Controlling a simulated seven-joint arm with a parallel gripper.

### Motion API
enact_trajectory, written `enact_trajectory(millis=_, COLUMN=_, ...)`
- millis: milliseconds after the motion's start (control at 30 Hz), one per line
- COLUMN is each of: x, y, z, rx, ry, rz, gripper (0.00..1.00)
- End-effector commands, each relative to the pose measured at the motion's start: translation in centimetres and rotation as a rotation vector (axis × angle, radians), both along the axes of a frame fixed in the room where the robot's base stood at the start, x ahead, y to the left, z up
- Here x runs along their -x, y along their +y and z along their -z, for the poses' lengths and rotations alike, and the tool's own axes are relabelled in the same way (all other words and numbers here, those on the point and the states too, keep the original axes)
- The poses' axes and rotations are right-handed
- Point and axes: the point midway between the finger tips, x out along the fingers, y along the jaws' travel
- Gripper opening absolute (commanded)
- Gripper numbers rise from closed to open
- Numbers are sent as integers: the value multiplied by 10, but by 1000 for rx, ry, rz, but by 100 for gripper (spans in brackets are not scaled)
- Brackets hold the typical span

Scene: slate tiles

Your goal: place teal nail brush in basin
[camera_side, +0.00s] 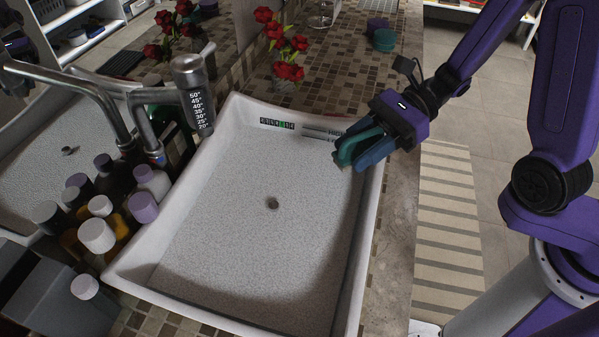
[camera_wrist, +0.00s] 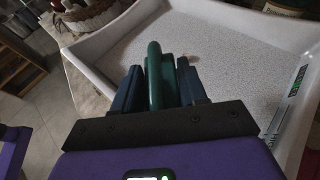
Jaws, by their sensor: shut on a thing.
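The teal nail brush (camera_side: 352,148) is held in my gripper (camera_side: 360,154), whose blue fingers are shut on its sides. In the side view the gripper is over the right rim of the white basin (camera_side: 235,118), toward its far right corner. In the wrist view the brush (camera_wrist: 155,75) stands out between the two fingers of my gripper (camera_wrist: 158,88), with the basin (camera_wrist: 228,22) beyond it. I cannot tell how high the brush is above the basin.
A mixer tap (camera_side: 190,75) reaches in at the basin's left. Several bottles (camera_side: 97,235) crowd the left edge. Red flowers in a pot (camera_side: 284,85) and a teal round thing (camera_side: 384,40) stand behind. The basin's middle is clear.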

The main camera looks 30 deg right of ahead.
Motion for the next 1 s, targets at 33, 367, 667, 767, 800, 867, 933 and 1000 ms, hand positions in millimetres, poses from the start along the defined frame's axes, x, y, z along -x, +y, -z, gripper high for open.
enact_trajectory(millis=33, x=-2, y=1, z=1, rx=0, ry=0, rz=-1, gripper=12)
enact_trajectory(millis=367, x=-31, y=24, z=19, rx=2, ry=4, rz=-2, gripper=12)
enact_trajectory(millis=667, x=-63, y=49, z=55, rx=2, ry=4, rz=0, gripper=12)
enact_trajectory(millis=767, x=-71, y=54, z=66, rx=2, ry=4, rz=1, gripper=12)
enact_trajectory(millis=800, x=-74, y=56, z=70, rx=2, ry=2, rz=0, gripper=12)
enact_trajectory(millis=867, x=-77, y=59, z=74, rx=2, ry=1, rz=-1, gripper=12)
enact_trajectory(millis=933, x=-79, y=60, z=78, rx=2, ry=1, rz=0, gripper=12)
enact_trajectory(millis=1000, x=-81, y=61, z=80, rx=2, ry=1, rz=0, gripper=12)
